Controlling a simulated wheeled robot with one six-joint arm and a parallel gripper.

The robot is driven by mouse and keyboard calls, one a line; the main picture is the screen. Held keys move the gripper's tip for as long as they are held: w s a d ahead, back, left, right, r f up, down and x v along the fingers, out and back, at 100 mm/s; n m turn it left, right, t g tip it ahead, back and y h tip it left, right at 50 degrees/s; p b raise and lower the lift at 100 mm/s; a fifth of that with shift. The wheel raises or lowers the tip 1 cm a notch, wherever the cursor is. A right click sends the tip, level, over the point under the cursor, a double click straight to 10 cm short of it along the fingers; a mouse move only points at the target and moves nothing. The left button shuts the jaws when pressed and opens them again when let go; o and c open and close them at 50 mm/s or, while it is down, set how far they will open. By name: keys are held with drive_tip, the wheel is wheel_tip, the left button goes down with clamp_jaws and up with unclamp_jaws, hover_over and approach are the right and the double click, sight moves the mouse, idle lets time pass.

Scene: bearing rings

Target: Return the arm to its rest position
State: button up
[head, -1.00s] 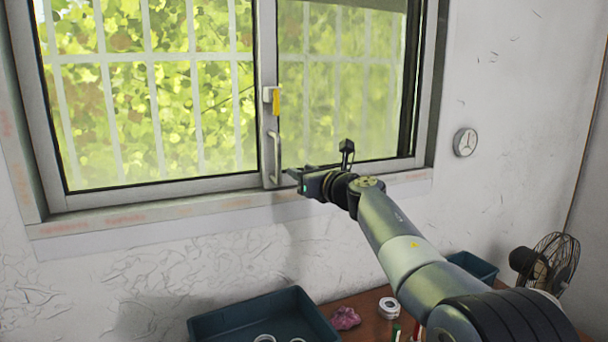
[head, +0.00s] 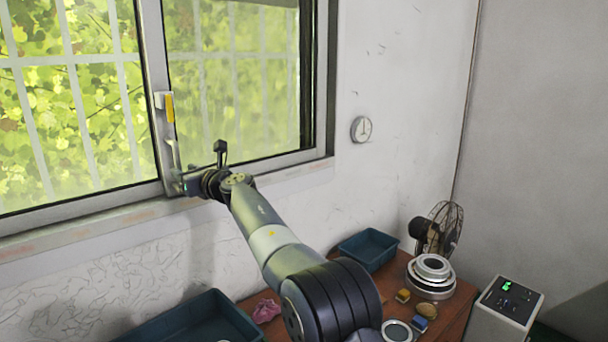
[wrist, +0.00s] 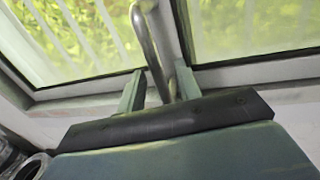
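My gripper (head: 184,186) is at the end of my outstretched arm, close to the lower end of the window handle (head: 172,155) in the head view. In the wrist view my gripper (wrist: 158,92) shows two green fingers standing apart. The metal handle (wrist: 150,45) rises between them, with visible gaps on both sides; I cannot tell whether either finger touches it. Nothing is clamped in the fingers. My arm reaches from the lower middle of the head view up and left to the window frame.
A window (head: 235,85) fills the upper left. Below, a wooden table (head: 452,318) holds a large teal tray (head: 160,325), a smaller teal bin (head: 368,247), a pink cloth (head: 266,311), stacked rings (head: 431,275) and a fan (head: 440,230). A control box (head: 505,310) stands at right.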

sight(181, 169)
drive_tip(key=shift+p+x, duration=1.05)
drive_tip(key=shift+x, duration=0.5)
drive_tip(key=shift+s+a, duration=0.15)
drive_tip(key=shift+s, duration=0.05)
